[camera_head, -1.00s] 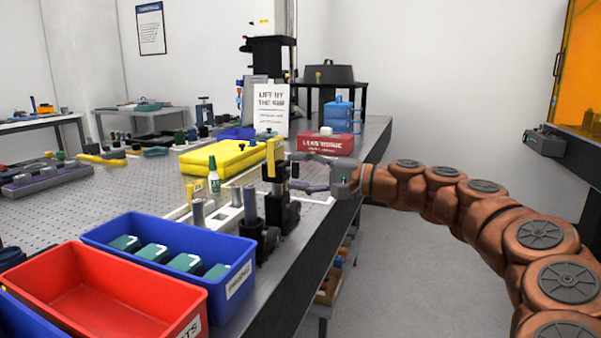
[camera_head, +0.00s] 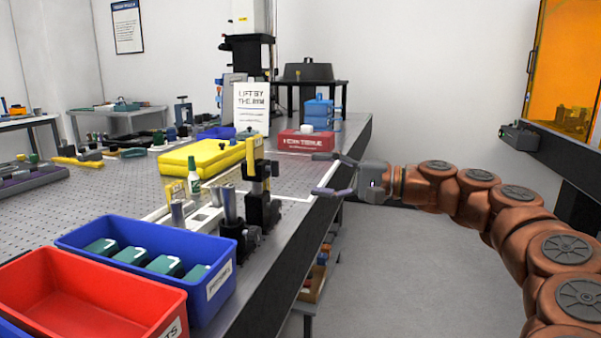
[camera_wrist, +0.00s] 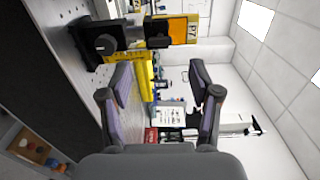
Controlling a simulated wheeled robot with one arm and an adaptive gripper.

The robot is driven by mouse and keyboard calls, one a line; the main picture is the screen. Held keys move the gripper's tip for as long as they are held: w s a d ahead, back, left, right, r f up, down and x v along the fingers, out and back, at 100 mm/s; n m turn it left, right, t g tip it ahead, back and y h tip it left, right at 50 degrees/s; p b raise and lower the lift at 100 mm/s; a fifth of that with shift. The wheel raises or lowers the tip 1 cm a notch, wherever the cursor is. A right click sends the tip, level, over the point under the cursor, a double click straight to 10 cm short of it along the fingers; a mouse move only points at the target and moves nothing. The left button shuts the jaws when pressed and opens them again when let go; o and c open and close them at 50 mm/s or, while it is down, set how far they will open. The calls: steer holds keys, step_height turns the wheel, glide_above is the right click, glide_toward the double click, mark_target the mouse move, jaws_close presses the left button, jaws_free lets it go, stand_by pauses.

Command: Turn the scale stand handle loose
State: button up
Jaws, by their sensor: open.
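The scale stand (camera_head: 262,190) is a black upright post with yellow parts, near the right edge of the optical table. In the wrist view the stand (camera_wrist: 133,35) lies sideways at the top, with a yellow tag and an orange panel. A round black knob (camera_wrist: 105,44), which looks like its handle, faces the camera. My gripper (camera_head: 318,175) is open and empty, to the right of the stand and apart from it, over the table's edge. In the wrist view the fingers of my gripper (camera_wrist: 160,75) are spread below the stand, with nothing between them.
A blue bin (camera_head: 75,235) with green-topped blocks and a red bin (camera_head: 150,297) stand in front. Behind the stand are a green-capped bottle (camera_head: 194,184), a yellow case (camera_head: 172,161), a white sign (camera_head: 251,105) and a red box (camera_head: 309,141). The floor (camera_head: 420,260) to the right is clear.

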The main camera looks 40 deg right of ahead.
steer(key=shift+v, duration=1.4)
